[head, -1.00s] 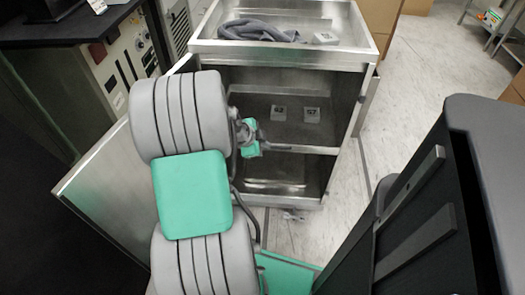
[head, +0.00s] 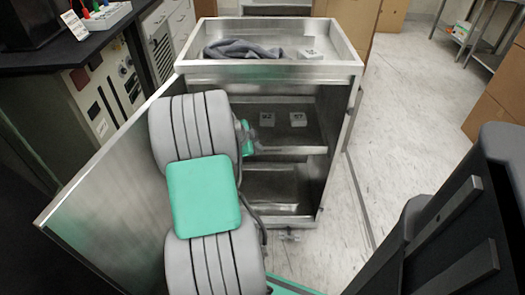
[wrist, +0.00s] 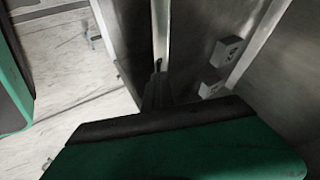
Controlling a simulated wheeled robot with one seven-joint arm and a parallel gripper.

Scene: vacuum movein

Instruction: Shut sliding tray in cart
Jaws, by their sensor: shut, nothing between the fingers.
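The metal cart (head: 340,150) stands ahead in the head view, its front open. A sliding tray (head: 285,151) sits inside at mid height and bears two small grey boxes, one (head: 267,119) left and one (head: 298,119) right. How far the tray sticks out is hard to tell. My gripper is mostly hidden behind my arm in the head view. In the wrist view my gripper (wrist: 157,75) is shut and empty, its dark fingertips close to the tray's bright front edge (wrist: 161,30). I cannot tell whether they touch. Both boxes also show there, right of the fingers.
The cart's open door (head: 110,190) swings out to the left, beside my arm. The cart's top (head: 345,70) holds a grey cloth (head: 240,50) and a small box (head: 310,54). A dark-topped bench (head: 60,58) stands at the left. The floor (head: 405,140) right of the cart is clear.

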